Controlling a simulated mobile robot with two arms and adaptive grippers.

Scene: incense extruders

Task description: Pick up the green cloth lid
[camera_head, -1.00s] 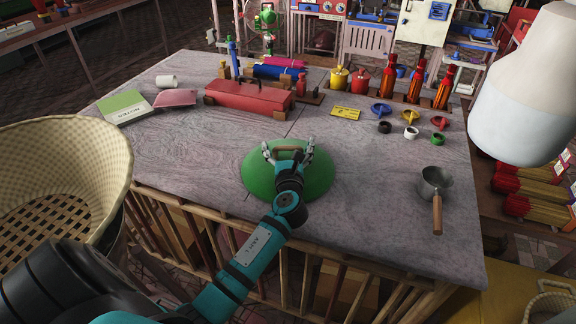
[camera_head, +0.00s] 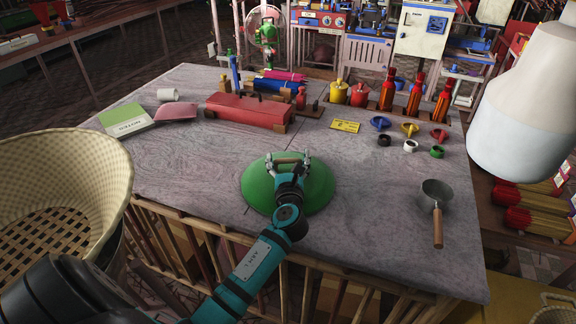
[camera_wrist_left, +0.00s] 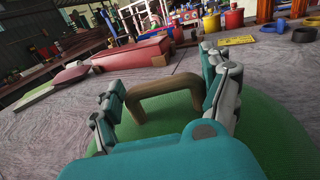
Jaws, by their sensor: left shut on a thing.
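The green cloth lid (camera_head: 322,190) is a round dome on the front middle of the wooden table, with a brown arched handle on top. My left gripper (camera_head: 288,161) is over the lid, its two fingers at the ends of the handle, shut on it. In the left wrist view the handle (camera_wrist_left: 165,88) stands between the fingers of the gripper (camera_wrist_left: 163,85), above the green lid (camera_wrist_left: 270,140). The lid appears to rest on the table; its underside is hidden. My right gripper is not in view.
A metal pan (camera_head: 437,193) with a wooden handle lies to the right. A woven basket (camera_head: 110,165) stands at the left front. A red box (camera_head: 248,110), bottles (camera_head: 413,97) and small coloured rings (camera_head: 409,130) are farther back. Table space around the lid is clear.

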